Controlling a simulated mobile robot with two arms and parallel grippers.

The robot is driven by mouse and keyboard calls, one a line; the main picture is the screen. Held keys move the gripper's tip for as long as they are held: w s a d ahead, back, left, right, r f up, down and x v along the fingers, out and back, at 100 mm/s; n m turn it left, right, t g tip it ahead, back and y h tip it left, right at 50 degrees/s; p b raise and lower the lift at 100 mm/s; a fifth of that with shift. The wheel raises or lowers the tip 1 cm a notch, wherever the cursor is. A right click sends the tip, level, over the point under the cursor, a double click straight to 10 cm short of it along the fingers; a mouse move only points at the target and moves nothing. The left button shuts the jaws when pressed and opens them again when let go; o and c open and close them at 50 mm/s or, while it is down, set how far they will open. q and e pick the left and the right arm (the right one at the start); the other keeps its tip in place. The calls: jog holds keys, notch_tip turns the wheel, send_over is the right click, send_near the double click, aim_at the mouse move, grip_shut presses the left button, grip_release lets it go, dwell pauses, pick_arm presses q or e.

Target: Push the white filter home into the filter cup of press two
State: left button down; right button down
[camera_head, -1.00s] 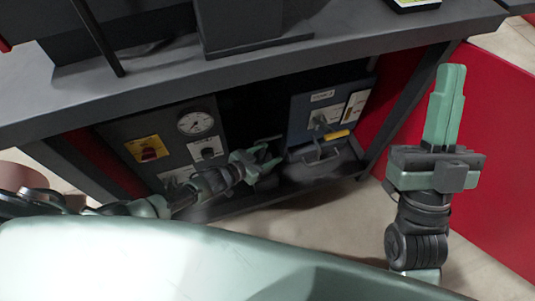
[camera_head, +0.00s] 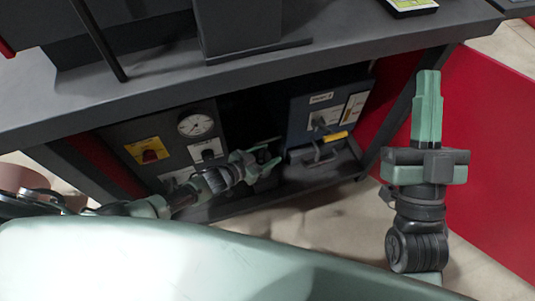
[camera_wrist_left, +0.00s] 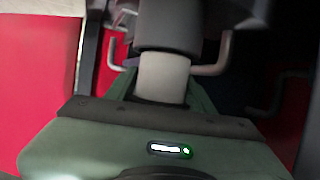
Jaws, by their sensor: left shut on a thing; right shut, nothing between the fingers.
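My left gripper (camera_head: 270,155) reaches under the bench, beside the blue unit with a pale label (camera_head: 318,116). In the left wrist view, its green fingers lie either side of a pale grey-white cylinder (camera_wrist_left: 163,78), apparently the white filter, and are shut on it. The cylinder's far end meets a wider dark cylinder (camera_wrist_left: 168,28); I cannot tell whether it sits inside this or only touches it. The filter is not clear in the head view. My right gripper (camera_head: 428,80) points up at the right, shut and empty.
A grey panel with a round gauge (camera_head: 195,125) and a red knob on a yellow plate (camera_head: 149,156) stands to the left. A yellow handle (camera_head: 336,136) is on the blue unit. The bench top (camera_head: 350,47) overhangs. Bent metal rods (camera_wrist_left: 222,60) flank the cylinder.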

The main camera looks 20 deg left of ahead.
pick_arm(q)
jog(key=shift+r+p, duration=0.3)
jog(key=shift+r, duration=0.3)
jog(key=shift+p, duration=0.3)
pick_arm(e)
jog(key=shift+w+f+g+h, duration=0.25)
jog(key=shift+w+f+g, duration=0.25)
jog(key=shift+f, duration=0.35)
jog(key=shift+w+f+g+h, duration=0.2)
jog(key=shift+w+f+g, duration=0.25)
jog(key=shift+f+g, duration=0.3)
jog(key=shift+w+f+g+h, duration=0.25)
jog(key=shift+w+f+g, duration=0.2)
jog(key=shift+f, duration=0.5)
jog(key=shift+w+f+g, duration=0.15)
jog(key=shift+f+g, duration=0.25)
jog(key=shift+f, duration=0.2)
jog(key=shift+r+t, duration=0.3)
